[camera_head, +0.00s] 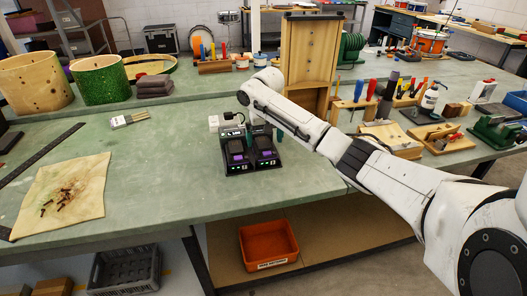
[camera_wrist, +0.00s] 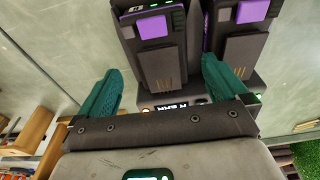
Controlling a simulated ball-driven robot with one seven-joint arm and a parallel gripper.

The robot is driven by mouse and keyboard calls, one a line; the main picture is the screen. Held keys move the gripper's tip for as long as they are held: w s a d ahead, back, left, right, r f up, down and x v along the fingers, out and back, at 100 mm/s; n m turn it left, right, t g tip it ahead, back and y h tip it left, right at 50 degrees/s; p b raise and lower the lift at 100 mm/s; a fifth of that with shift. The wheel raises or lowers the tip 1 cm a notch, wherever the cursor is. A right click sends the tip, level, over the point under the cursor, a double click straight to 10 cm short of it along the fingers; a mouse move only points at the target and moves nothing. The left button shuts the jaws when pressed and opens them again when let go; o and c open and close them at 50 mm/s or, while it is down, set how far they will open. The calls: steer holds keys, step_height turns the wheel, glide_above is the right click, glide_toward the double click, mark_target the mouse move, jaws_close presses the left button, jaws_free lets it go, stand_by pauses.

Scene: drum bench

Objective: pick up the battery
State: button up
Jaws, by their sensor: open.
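A black charger (camera_head: 240,169) stands on the green bench. Two dark blocks with purple panels, which look like batteries, sit side by side in it: a left one (camera_head: 237,157) and a right one (camera_head: 265,154). In the wrist view the left block (camera_wrist: 152,50) and the right block (camera_wrist: 236,45) lie beyond my gripper (camera_wrist: 160,88). Its teal fingers are spread wide and empty. The left block's lower end and the charger's lettered strip (camera_wrist: 180,107) show between them. I cannot tell how high the fingers are above the blocks. In the head view my wrist partly covers the charger's back.
A wooden upright panel (camera_head: 309,55) stands behind my arm. A tool rack (camera_head: 365,103) and clamps are at the right. Drum shells (camera_head: 98,80) are at the back left; a cloth with small parts (camera_head: 62,195) lies at the left. Bench around the charger's front is clear.

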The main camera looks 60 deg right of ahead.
mark_target(264, 145)
steer(key=shift+w+d+f, duration=0.15)
steer(key=shift+f, duration=1.65)
steer(key=shift+c, duration=0.5)
steer(key=c, duration=1.2)
steer(key=shift+c, duration=1.2)
steer(key=shift+r, duration=0.1)
